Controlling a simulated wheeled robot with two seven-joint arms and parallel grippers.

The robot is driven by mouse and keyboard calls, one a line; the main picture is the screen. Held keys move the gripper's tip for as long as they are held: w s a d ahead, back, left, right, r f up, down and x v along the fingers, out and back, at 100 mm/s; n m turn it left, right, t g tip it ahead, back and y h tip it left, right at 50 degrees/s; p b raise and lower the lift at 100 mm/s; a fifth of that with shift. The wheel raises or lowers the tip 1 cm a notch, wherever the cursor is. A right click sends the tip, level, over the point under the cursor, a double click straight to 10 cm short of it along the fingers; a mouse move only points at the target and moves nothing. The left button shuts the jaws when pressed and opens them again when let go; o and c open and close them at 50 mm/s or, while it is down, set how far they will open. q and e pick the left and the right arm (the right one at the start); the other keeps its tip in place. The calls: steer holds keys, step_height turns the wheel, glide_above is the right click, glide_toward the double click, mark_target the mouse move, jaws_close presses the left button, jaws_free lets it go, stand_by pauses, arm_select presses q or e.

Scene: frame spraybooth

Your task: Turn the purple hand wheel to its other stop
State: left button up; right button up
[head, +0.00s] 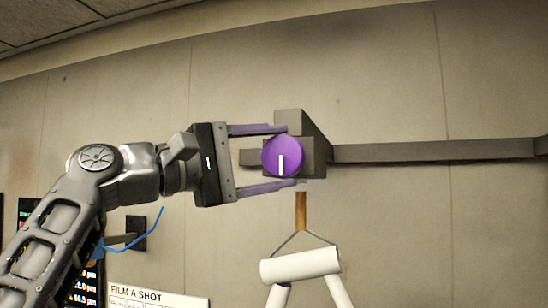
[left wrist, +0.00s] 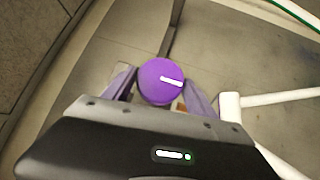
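The purple hand wheel (head: 282,157) is a round disc with a white mark, on the front of a grey block (head: 315,143). In the head view the mark points down from the middle of the wheel. In the left wrist view the wheel (left wrist: 160,81) sits between the fingertips, its mark pointing right. My left gripper (head: 280,157) is open around the wheel, one finger above it and one below. In the head view gaps show between the fingers and the rim; I cannot tell whether they touch. My right gripper is in neither view.
A grey beam (head: 430,151) runs right from the block along the wall. Below the wheel hangs a white roller-like bar (head: 300,265) on an orange-brown piece (head: 300,210). A "FILM A SHOT" board (head: 155,296) and a dark display are at lower left. A blue cable hangs near my left arm.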

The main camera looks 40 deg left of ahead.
arm_select(q)
steer(key=o, duration=0.3)
steer(key=b+v, duration=0.1)
steer(key=v, duration=0.7)
steer(key=shift+w, duration=0.1)
stand_by(0.5)
